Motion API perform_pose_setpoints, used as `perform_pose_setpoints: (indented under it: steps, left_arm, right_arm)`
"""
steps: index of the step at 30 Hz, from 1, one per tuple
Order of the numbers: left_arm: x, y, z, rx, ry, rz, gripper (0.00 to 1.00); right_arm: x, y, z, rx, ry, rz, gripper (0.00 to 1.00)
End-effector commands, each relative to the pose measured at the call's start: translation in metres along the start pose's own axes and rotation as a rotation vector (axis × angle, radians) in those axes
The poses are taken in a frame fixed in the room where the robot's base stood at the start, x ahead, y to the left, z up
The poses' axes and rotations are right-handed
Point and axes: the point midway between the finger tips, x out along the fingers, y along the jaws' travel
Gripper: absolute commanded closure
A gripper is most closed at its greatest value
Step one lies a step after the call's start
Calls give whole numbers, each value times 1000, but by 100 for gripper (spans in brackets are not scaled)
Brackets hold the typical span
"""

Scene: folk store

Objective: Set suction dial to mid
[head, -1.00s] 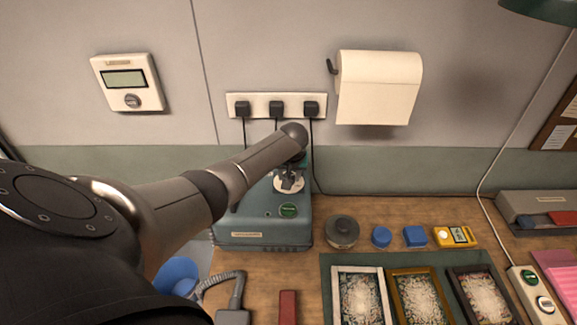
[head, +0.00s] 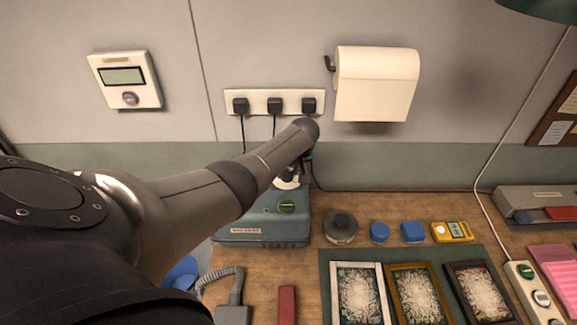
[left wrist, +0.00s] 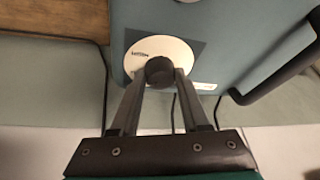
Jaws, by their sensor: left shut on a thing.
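The suction unit (head: 262,230) is a teal box at the back of the bench, below the wall sockets. It also fills the upper part of the left wrist view (left wrist: 225,25). Its round white dial plate (left wrist: 175,47) carries a dark round knob (left wrist: 160,70). My left gripper (left wrist: 161,74) has one finger on each side of the knob and is shut on it. In the head view my left gripper (head: 291,173) is mostly hidden behind my own forearm, over the dial. The knob's pointer cannot be made out. My right gripper is not in view.
A green button (head: 287,207) is on the unit's front. A grey round tin (head: 341,227), blue pieces (head: 380,233) and a yellow meter (head: 452,232) stand to the right. Framed pictures (head: 359,290) lie in front. A grey hose (head: 237,287) lies front left.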

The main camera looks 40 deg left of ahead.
Motion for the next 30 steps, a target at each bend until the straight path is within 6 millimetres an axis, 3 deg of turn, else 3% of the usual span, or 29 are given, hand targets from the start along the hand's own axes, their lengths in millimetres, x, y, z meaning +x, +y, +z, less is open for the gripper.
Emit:
perform_pose_setpoints:
  steps: [4,5,12,23,30]
  left_arm:
    - [0,0,0,2,0,-1,100]
    - [0,-1,0,2,0,-1,51]
    - [0,0,0,2,0,-1,24]
    - [-4,0,0,2,0,0,24]
    - [-30,0,-1,3,1,1,24]
  right_arm:
    - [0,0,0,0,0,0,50]
    - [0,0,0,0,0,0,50]
    - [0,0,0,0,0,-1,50]
    - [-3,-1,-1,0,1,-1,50]
    - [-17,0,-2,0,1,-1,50]
